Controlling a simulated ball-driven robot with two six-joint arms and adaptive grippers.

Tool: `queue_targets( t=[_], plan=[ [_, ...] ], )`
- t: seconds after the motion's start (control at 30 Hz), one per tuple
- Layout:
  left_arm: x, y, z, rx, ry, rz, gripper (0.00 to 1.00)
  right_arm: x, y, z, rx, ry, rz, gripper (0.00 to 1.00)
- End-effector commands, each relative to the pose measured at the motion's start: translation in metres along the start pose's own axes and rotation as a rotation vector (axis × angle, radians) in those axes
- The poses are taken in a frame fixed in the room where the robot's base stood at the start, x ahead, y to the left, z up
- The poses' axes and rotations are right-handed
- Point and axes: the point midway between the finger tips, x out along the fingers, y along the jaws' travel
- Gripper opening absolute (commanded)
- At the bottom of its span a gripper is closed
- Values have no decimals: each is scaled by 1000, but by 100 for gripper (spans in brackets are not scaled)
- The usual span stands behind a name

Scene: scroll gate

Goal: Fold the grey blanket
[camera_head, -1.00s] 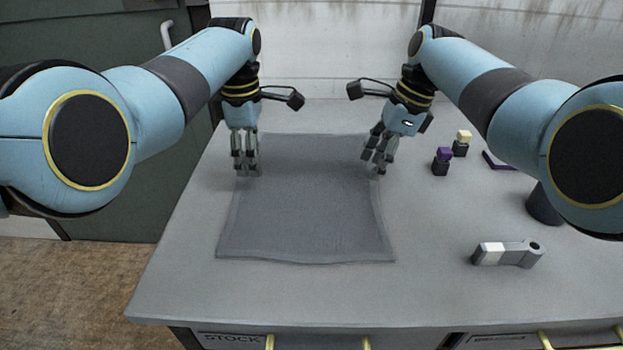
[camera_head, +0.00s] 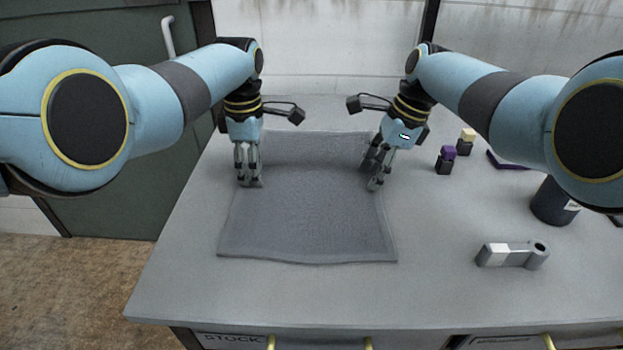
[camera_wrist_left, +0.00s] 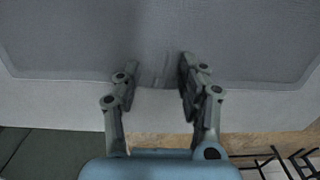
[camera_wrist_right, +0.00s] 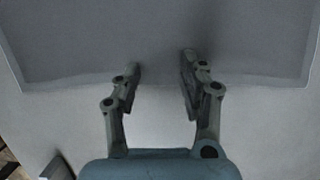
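The grey blanket (camera_head: 308,215) lies spread on the table, its near edge flat and slightly wavy. A lighter band with a soft crease crosses its far part between the grippers. My left gripper (camera_head: 249,184) points down at the blanket's left edge; my right gripper (camera_head: 375,184) points down at its right edge. In the left wrist view, the fingers (camera_wrist_left: 157,80) are apart, with small wrinkles of the blanket (camera_wrist_left: 75,45) between them. In the right wrist view, the fingers (camera_wrist_right: 160,75) are also apart at the blanket's edge (camera_wrist_right: 70,78). Fingertip contact is unclear.
On the right stand a purple-topped block (camera_head: 445,159), a cream-topped block (camera_head: 466,141) and a dark cup (camera_head: 553,202). A grey-white tool (camera_head: 511,254) lies nearer. The table (camera_head: 180,285) is clear left of and in front of the blanket.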

Motion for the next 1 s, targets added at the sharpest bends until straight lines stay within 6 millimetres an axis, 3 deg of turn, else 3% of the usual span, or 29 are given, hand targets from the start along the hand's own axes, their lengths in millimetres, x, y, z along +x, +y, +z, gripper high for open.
queue_targets(
  t=[0.57,1.0],
  plan=[
    [5,-2,0,0,1,-5,0,6,4,-2,3,2,10,1],
    [6,-3,-1,0,1,-6,0,6,4,-2,3,2,11,0]
  ],
)
